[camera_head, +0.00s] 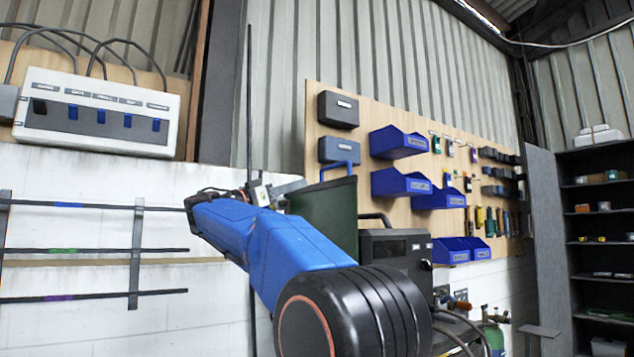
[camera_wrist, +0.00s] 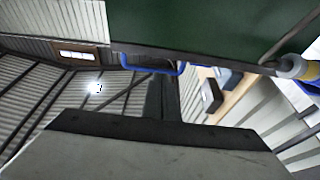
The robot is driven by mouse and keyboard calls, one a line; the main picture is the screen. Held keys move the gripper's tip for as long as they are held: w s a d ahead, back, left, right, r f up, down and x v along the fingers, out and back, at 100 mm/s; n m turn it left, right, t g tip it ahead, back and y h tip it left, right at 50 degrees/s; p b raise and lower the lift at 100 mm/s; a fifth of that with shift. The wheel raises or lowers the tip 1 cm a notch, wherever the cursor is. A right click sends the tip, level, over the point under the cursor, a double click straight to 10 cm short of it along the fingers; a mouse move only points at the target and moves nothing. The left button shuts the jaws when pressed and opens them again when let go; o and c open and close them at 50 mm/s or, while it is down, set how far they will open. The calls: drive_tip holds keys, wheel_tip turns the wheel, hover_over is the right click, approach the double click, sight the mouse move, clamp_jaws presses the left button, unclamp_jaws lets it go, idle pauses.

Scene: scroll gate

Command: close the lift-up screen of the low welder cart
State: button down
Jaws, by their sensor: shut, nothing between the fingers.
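The dark green lift-up screen (camera_head: 335,215) stands raised beside the black welder cart (camera_head: 395,252), its upper edge high. A blue bar handle (camera_head: 338,168) sits at that upper edge. My gripper (camera_head: 290,188) is shut and empty at the left of the screen's upper part, below and left of the handle; whether it touches the screen I cannot tell. In the wrist view the green screen (camera_wrist: 210,28) fills the top, with the blue handle (camera_wrist: 150,70) along its lower edge. My blue arm hides the lower part of the screen and part of the cart.
A pegboard with blue bins (camera_head: 400,184) and tools hangs behind the cart. A white switch box (camera_head: 98,110) is on the wall at left, above a dark rail rack (camera_head: 137,255). Dark shelves (camera_head: 600,190) stand at right. Hoses and a green cylinder (camera_head: 495,340) are right of the cart.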

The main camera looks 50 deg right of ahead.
drive_tip(key=x, duration=0.9)
drive_tip(key=shift+d+r, duration=0.2)
drive_tip(key=shift+d, duration=0.15)
drive_tip(key=shift+s, duration=0.1)
